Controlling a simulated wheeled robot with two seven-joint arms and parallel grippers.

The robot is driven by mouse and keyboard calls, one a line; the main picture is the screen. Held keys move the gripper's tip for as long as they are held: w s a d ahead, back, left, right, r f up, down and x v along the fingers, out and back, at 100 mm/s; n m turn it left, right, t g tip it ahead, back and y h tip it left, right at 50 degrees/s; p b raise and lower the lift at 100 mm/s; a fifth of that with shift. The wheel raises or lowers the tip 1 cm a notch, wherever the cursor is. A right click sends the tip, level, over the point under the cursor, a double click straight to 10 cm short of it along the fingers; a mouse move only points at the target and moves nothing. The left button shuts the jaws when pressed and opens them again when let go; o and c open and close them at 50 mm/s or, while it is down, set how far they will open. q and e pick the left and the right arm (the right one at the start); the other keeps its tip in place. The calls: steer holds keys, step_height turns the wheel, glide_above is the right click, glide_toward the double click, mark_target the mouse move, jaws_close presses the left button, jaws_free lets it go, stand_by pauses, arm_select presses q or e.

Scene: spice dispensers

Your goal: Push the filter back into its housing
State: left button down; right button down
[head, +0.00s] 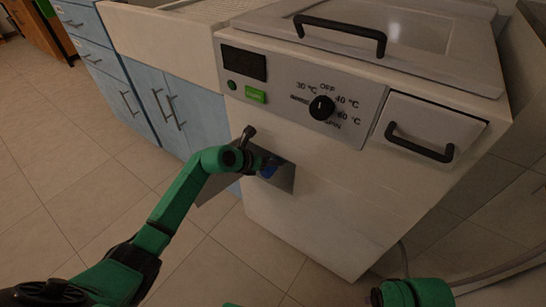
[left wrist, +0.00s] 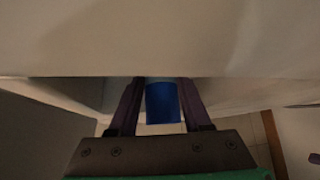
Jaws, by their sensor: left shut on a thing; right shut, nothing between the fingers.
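My right gripper is out of view; only a green arm part shows at the bottom.
A grey flap (head: 217,184) stands out to the left of the recess. Above are the dial (head: 321,108), the drawer handle (head: 419,143) and the lid handle (head: 340,31). Blue cabinets (head: 160,100) adjoin on the left. The tiled floor (head: 90,180) in front is clear.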

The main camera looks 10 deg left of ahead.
arm_select(q)
steer(key=shift+s+a+p, duration=0.35)
steer(key=shift+s+p, duration=0.15)
steer(key=shift+s, duration=0.4)
steer(key=shift+s+a+p, duration=0.3)
steer(key=shift+s+p, duration=0.2)
steer(key=shift+s, duration=0.35)
steer(key=shift+r, duration=0.15)
steer(key=shift+w+d, duration=0.15)
steer(key=shift+w, duration=0.25)
steer(key=shift+w+d+b, duration=0.2)
steer(key=shift+w+b, duration=0.05)
steer(key=shift+w, duration=0.25)
steer(key=shift+w+d+b, duration=0.15)
steer(key=shift+w+b, duration=0.1)
steer(key=shift+w, duration=0.2)
steer(key=shift+w+d, duration=0.15)
steer(key=shift+w, duration=0.15)
steer(key=shift+w+d+b, duration=0.35)
steer(key=shift+w+b, duration=0.3)
steer(key=shift+w, duration=0.2)
steer(key=shift+c, duration=1.4)
jaws_free()
